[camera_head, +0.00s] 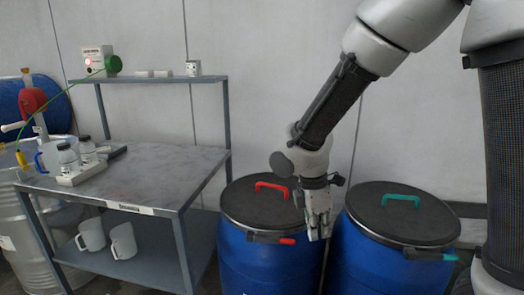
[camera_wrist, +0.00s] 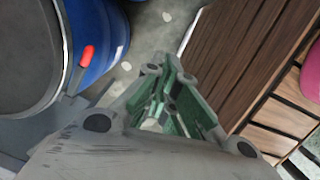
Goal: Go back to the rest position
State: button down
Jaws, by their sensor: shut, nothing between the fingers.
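My gripper (camera_head: 319,230) hangs pointing down in the head view, in front of the gap between two blue drums. It is shut and empty. In the wrist view my gripper (camera_wrist: 160,115) shows its green-lined fingers over the floor. The drum with the red handle (camera_head: 270,205) is to its left, and its red-tipped lid lever shows. The drum with the green handle (camera_head: 400,215) is to its right. Both drums have dark lids on.
A metal bench (camera_head: 150,170) at left holds small jars (camera_head: 68,157) on a block. White mugs (camera_head: 122,241) stand on its lower shelf. A steel drum (camera_head: 35,240) is far left. A wooden slatted surface (camera_wrist: 240,50) lies right in the wrist view, with bare floor (camera_wrist: 150,35) beside it.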

jog(key=s+d+r+m+t+y, duration=0.1)
jog(key=s+d+r+m+t, duration=0.1)
jog(key=s+d+r+m, duration=0.4)
jog(key=s+d+r+m+t+y, duration=0.1)
jog(key=s+d+r+m+t, duration=0.1)
jog(key=s+d+r+m, duration=0.5)
jog(key=d+r+m, duration=0.4)
jog(key=d+m, duration=0.2)
jog(key=d, duration=0.2)
jog(key=shift+d+r, duration=0.3)
jog(key=shift+d, duration=0.05)
